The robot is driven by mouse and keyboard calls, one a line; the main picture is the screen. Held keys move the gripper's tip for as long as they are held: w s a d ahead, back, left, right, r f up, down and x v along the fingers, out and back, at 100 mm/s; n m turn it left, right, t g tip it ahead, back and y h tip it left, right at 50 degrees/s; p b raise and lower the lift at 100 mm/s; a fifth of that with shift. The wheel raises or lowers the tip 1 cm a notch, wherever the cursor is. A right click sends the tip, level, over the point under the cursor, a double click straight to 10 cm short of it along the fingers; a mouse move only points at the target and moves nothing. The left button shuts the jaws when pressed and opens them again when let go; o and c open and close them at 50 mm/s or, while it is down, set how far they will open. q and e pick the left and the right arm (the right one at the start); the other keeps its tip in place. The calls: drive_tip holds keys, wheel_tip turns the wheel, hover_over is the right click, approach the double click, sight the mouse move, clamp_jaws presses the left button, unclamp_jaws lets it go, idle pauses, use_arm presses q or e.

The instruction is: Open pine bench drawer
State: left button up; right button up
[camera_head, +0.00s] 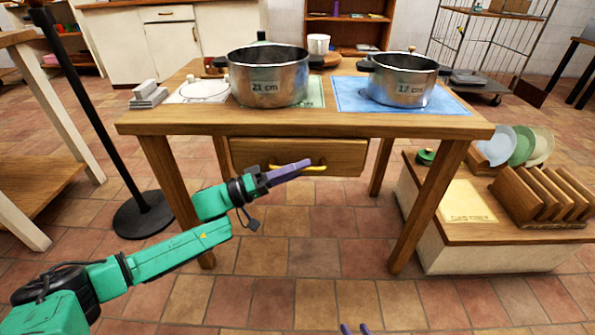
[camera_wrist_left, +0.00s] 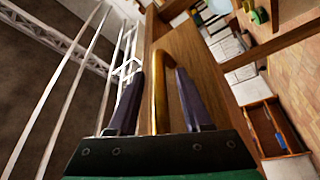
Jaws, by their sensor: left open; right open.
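The pine bench (camera_head: 440,127) stands in front of me. Its drawer (camera_head: 345,155) sits under the top and looks shut or nearly so. The drawer has a yellow brass bar handle (camera_head: 318,168). My left gripper (camera_head: 306,164) is at the handle. In the left wrist view, the open fingers of my left gripper (camera_wrist_left: 159,72) stand on either side of the handle (camera_wrist_left: 158,105), with a gap on both sides. The drawer front also shows there (camera_wrist_left: 195,60). My right gripper (camera_head: 355,329) shows only its two purple fingertips, apart, at the bottom edge.
A 21 cm pot (camera_head: 268,75) and a 17 cm pot (camera_head: 402,80) stand on the bench. A low unit (camera_head: 500,232) with plates and a wooden rack is at the right. A black post with a round base (camera_head: 145,215) stands at the left. The floor before the drawer is clear.

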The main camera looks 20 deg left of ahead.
use_arm(q)
clamp_jaws()
idle(1.4)
